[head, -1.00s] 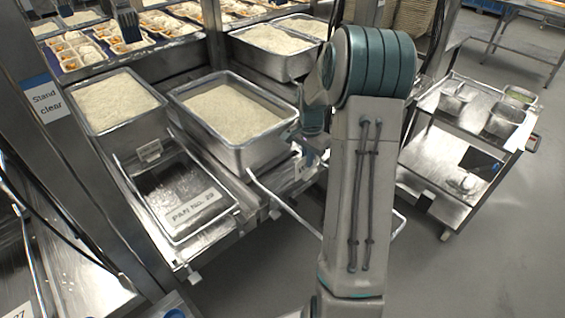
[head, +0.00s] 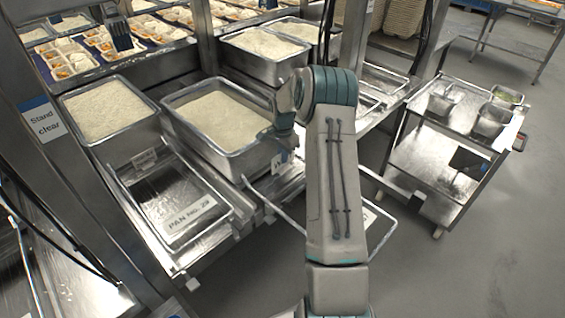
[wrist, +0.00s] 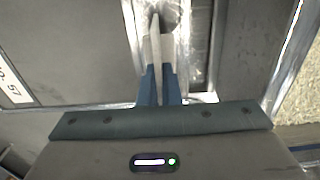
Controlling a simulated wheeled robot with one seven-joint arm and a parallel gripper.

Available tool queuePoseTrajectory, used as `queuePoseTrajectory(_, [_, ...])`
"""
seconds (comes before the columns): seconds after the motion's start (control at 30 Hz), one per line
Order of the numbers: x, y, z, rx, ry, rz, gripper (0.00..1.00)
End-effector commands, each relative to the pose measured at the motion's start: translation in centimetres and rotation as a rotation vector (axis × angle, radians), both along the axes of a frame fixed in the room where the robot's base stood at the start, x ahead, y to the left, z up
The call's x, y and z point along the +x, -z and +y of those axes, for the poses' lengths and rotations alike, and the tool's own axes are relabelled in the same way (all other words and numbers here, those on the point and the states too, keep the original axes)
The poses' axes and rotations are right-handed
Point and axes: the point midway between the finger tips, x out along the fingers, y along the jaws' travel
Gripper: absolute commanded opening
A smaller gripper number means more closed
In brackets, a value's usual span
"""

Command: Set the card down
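The card (head: 278,163) is a small pale piece at my gripper's tip, in front of the large rice pan's near wall. My gripper (head: 285,153) is partly hidden by my own arm in the head view. In the wrist view my gripper (wrist: 158,45) has its two blue-based fingers close together, with a thin pale edge at their tips. It looks shut on the card, seen nearly edge-on. The card's face and any contact below it cannot be made out.
A rice-filled pan (head: 172,100) stands behind my gripper, with another rice pan (head: 72,98) to its left. An empty tray labelled PAN No. 23 (head: 232,207) lies at the front left. A cart (head: 395,160) with small containers stands at right. Open floor lies in front.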

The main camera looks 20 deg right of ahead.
Motion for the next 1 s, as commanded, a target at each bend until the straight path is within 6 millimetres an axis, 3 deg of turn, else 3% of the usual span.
queuePoseTrajectory(0.33, [-0.1,3.7,0.0,0.001,0.0,0.003,0.0])
queuePoseTrajectory(0.7, [0.0,4.4,0.0,0.0,-0.001,0.0,0.0])
queuePoseTrajectory(0.8, [0.0,4.3,0.0,0.0,-0.001,0.0,0.26])
queuePoseTrajectory(1.0, [0.0,4.3,0.0,0.0,-0.001,0.0,0.26])
